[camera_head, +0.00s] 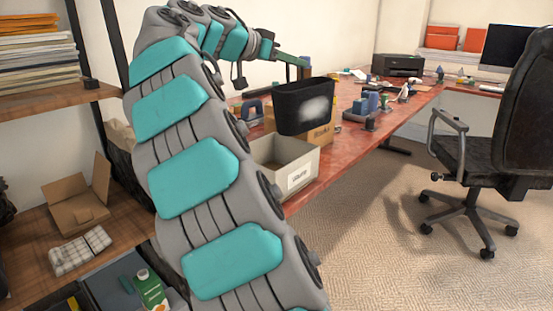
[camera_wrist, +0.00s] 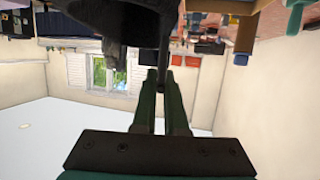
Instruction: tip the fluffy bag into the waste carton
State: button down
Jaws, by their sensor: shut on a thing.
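My gripper (camera_head: 303,66) is shut on the rim of a black, bin-shaped container (camera_head: 303,106) with a fuzzy white patch on its side. I take this for the fluffy bag. It hangs roughly upright; its contents are hidden. The waste carton (camera_head: 308,162), an open grey-white box with a label on its front, stands at the red table's near end. The bag is above the carton and toward its back right. In the wrist view the green fingers (camera_wrist: 163,82) close near the dark bag (camera_wrist: 120,22) at the top.
A brown box (camera_head: 322,135) stands behind the carton, partly hidden by the bag. Blue items (camera_head: 368,104) and a printer (camera_head: 398,66) are farther along the table (camera_head: 352,142). A shelf (camera_head: 60,100) is at left, an office chair (camera_head: 478,150) at right. Carpet is clear between.

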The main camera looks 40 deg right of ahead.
jog(key=shift+d+f+y, duration=0.2)
jog(key=shift+f+y, duration=0.1)
jog(key=shift+y, duration=0.2)
jog(key=shift+r+p, duration=0.85)
jog(key=shift+r, duration=0.65)
